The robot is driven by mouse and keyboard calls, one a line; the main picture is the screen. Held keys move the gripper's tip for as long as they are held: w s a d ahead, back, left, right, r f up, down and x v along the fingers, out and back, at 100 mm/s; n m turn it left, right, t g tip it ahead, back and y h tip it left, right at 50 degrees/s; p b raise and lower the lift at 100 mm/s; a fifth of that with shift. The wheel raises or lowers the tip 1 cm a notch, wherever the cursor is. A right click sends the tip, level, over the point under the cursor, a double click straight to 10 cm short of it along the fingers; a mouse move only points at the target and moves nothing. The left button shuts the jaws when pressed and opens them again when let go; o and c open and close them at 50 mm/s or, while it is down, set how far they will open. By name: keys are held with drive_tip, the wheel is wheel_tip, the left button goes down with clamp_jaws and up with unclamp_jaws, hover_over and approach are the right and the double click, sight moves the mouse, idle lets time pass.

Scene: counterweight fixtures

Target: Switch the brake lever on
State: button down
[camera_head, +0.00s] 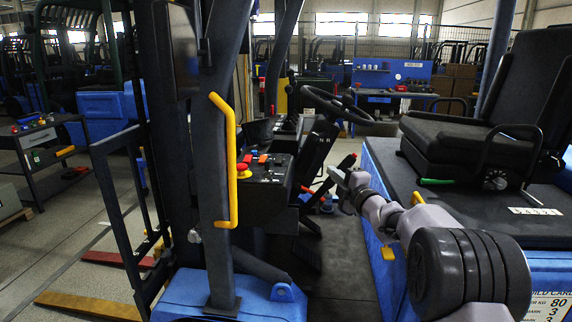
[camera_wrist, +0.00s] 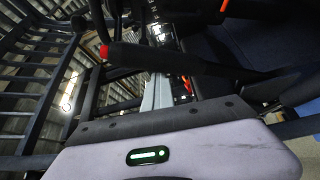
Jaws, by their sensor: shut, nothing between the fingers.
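A dark lever (camera_wrist: 185,60) with a red tip (camera_wrist: 104,51) crosses the upper middle of the wrist view; it looks like the brake lever. It lies across the line of my gripper's pale fingers (camera_wrist: 159,92); I cannot tell whether they touch it. In the head view my gripper (camera_head: 336,174) is shut and empty, beside the steering column and to the right of the console. A dark lever with a red end (camera_head: 350,159) shows close to it there, small and partly hidden. Whether the lever is on or off is unclear.
The steering wheel (camera_head: 338,106) is above and behind my gripper. The seat (camera_head: 468,140) and blue seat base (camera_head: 372,168) are to the right. A console (camera_head: 264,185) with a red button (camera_head: 243,168) and a yellow grab handle (camera_head: 230,150) are left. Open floor lies between.

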drive_tip(key=shift+d+f, duration=0.4)
drive_tip(key=shift+f, duration=0.2)
drive_tip(key=a+r, duration=0.3)
drive_tip(key=s+d+f, duration=0.2)
drive_tip(key=s, duration=0.7)
drive_tip(key=shift+s+d+f+p, duration=0.2)
drive_tip(key=shift+s+d+p, duration=0.1)
drive_tip(key=shift+p, duration=0.1)
drive_tip(key=s+d+r+m+g+h, duration=0.2)
drive_tip(key=s+d+m+h, duration=0.2)
drive_tip(key=s+m, duration=0.4)
drive_tip(key=s+d+r+m+g+h, duration=0.1)
drive_tip(key=s+d+m+g+h, duration=0.1)
drive_tip(key=s+d+m+h, duration=0.45)
drive_tip(key=s+a+f+m+g+y, duration=0.1)
drive_tip(key=s+a+f+m+g, duration=0.1)
drive_tip(key=s, duration=0.8)
drive_tip(key=s+a+f+m+g+y, duration=0.2)
drive_tip(key=s+a+f+m, duration=0.2)
drive_tip(key=s, duration=0.6)
drive_tip(key=s+a+f+m+g+y, duration=0.1)
drive_tip(key=s+a+f+m+g, duration=0.2)
drive_tip(key=s+m, duration=0.3)
drive_tip(key=s+f, duration=0.1)
drive_tip(key=s, duration=0.3)
drive_tip(key=shift+s, duration=0.2)
